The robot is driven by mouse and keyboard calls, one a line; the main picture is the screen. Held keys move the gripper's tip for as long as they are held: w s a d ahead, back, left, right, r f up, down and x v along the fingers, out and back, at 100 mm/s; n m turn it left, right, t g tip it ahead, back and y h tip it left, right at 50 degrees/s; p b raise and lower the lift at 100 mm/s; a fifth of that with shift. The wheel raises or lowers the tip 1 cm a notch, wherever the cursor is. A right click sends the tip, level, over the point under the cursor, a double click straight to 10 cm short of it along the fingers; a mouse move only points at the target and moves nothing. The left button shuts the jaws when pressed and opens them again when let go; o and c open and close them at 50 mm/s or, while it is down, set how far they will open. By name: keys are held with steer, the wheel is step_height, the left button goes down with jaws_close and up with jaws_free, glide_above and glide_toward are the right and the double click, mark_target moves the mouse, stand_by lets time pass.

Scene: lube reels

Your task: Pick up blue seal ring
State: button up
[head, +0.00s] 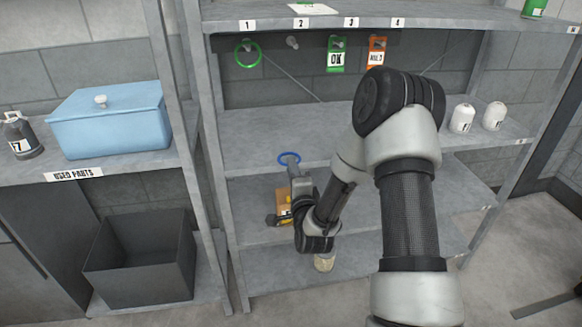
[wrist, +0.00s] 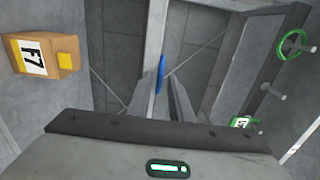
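The blue seal ring (head: 289,158) shows in the head view as a thin loop at the tip of my gripper (head: 292,165), in front of a middle shelf. In the wrist view the ring (wrist: 161,73) is seen edge-on, upright, between the two fingertips (wrist: 161,85). It rests on no peg or shelf that I can see, and the fingers appear closed on it. My gripper points upward from the low end of the arm. The exact finger contact is small in the picture.
A green ring (head: 248,54) hangs on peg 1; peg 2 (head: 292,41) is bare. Green (head: 336,55) and orange (head: 376,52) tags hang beside them. A cardboard box (wrist: 35,55) is near my gripper. White containers (head: 462,118) stand right. A blue bin (head: 110,119) stands left.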

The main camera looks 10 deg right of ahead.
jaws_close()
step_height(320, 180, up, 2)
steer(key=shift+r+p, duration=0.2)
steer(key=shift+p, duration=0.45)
steer(key=shift+s, duration=0.15)
steer(key=s+r+p, duration=0.5)
steer(key=s+p, duration=0.4)
steer(key=s, duration=0.4)
steer(key=shift+s, duration=0.4)
